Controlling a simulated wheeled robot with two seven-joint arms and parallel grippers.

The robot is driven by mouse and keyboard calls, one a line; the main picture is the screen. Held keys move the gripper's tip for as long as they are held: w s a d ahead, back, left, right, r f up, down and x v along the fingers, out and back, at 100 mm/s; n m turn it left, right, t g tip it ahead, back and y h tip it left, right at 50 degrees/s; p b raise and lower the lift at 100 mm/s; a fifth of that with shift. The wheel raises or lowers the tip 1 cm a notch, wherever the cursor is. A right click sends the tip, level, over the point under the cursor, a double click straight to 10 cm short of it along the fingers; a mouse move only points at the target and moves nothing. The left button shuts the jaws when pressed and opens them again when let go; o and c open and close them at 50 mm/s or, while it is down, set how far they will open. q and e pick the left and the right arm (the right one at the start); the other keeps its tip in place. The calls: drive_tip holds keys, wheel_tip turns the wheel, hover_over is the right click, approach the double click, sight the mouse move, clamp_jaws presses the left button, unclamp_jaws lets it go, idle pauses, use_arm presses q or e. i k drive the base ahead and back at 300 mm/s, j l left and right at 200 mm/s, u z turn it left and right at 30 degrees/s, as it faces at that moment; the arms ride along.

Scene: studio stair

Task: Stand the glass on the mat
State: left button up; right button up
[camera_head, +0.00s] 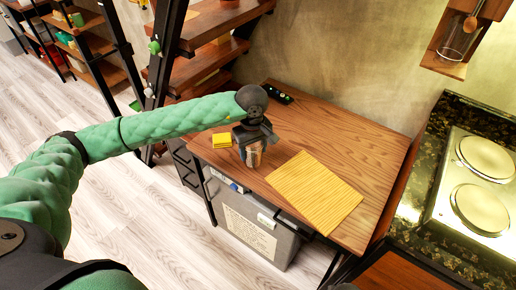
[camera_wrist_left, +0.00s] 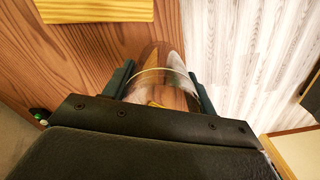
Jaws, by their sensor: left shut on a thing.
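The glass (camera_head: 254,157) is clear and upright at the front edge of the wooden table, left of the mat. My left gripper (camera_head: 253,143) is shut on it from above. In the left wrist view the glass (camera_wrist_left: 162,78) sits between the two fingers (camera_wrist_left: 162,88). I cannot tell whether its base touches the table. The yellow mat (camera_head: 314,193) lies flat on the table, to the right of the glass and apart from it. Its edge also shows in the left wrist view (camera_wrist_left: 95,10). My right gripper is not in view.
A small yellow block (camera_head: 222,140) lies left of the gripper. A dark object (camera_head: 279,92) lies at the table's back. The wooden table (camera_head: 345,140) is bare behind the mat. A grey bin (camera_head: 250,225) stands below. A stove (camera_head: 480,180) is at right, shelves (camera_head: 210,50) behind.

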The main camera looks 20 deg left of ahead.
sight(310, 191)
drive_tip(key=k+z, duration=0.35)
drive_tip(key=k+l+z, duration=0.1)
drive_tip(key=z, duration=0.3)
drive_tip(key=k+l+z, duration=0.2)
drive_tip(key=z, duration=0.15)
drive_tip(key=k, duration=0.1)
